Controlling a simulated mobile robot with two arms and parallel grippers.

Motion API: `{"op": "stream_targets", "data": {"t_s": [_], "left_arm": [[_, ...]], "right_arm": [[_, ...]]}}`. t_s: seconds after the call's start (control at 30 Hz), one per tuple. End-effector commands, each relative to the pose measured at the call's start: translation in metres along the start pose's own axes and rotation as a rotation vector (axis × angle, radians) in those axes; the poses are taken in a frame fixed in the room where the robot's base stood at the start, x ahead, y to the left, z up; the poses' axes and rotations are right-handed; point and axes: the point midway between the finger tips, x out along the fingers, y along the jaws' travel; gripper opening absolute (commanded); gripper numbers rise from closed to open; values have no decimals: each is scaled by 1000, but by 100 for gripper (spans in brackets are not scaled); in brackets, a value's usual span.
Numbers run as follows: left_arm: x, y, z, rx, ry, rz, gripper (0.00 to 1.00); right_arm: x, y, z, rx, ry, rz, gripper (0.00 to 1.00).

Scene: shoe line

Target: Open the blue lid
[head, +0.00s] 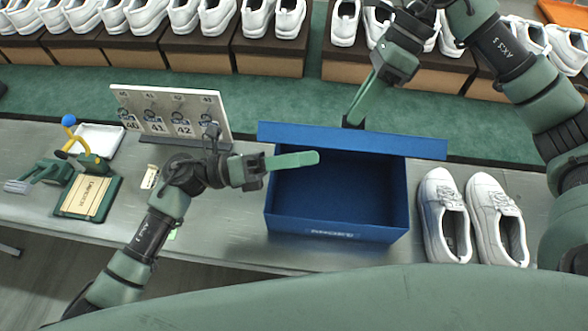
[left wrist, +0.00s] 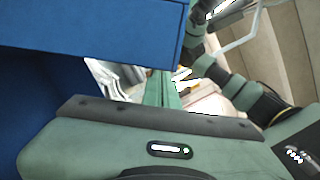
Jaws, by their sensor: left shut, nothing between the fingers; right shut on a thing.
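The blue box (head: 337,225) stands on the grey table with its dark inside showing and looks empty. Its blue lid (head: 420,146) is raised along the back of the box, seen as a wide panel. My right gripper (head: 353,122) is behind the lid, shut on its far edge; the fingertips are partly hidden. My left gripper (head: 314,157) is shut and empty, its fingers pointing right over the box opening, in front of the lid. In the left wrist view the left fingers (left wrist: 161,88) point away, with blue panels above and to the left.
A pair of white shoes (head: 470,215) stands right of the box. A size-tag board (head: 170,115) stands left of it, with a green clipboard (head: 88,196), a white tray (head: 101,138) and a blue-knobbed yellow tool (head: 75,135) further left. Shoes on brown boxes line the back.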

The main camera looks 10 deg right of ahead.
Motion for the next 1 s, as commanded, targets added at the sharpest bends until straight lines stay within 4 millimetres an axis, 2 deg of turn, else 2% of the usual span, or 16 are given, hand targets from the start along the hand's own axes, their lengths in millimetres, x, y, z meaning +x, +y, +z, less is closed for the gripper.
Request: {"op": "stream_targets", "data": {"t_s": [0.43, 0.6, 0.83, 0.87, 0.9, 1.0], "left_arm": [[1, 0, 6, -1, 0, -1, 0], [5, -4, 21, 3, 0, -2, 0], [6, -6, 25, 4, -9, -6, 0], [6, -6, 25, 5, -10, -6, 0], [6, -6, 26, 6, -10, -7, 0], [6, -7, 26, 7, -11, -8, 0]], "right_arm": [[-1, 0, 1, -1, -2, -2, 0], [0, 0, 1, -2, -1, 0, 0], [3, 2, 0, -5, 3, 10, 0], [4, 3, 0, -5, 4, 12, 16], [4, 3, 0, -6, 5, 13, 27], [4, 3, 0, -6, 5, 14, 28]]}}
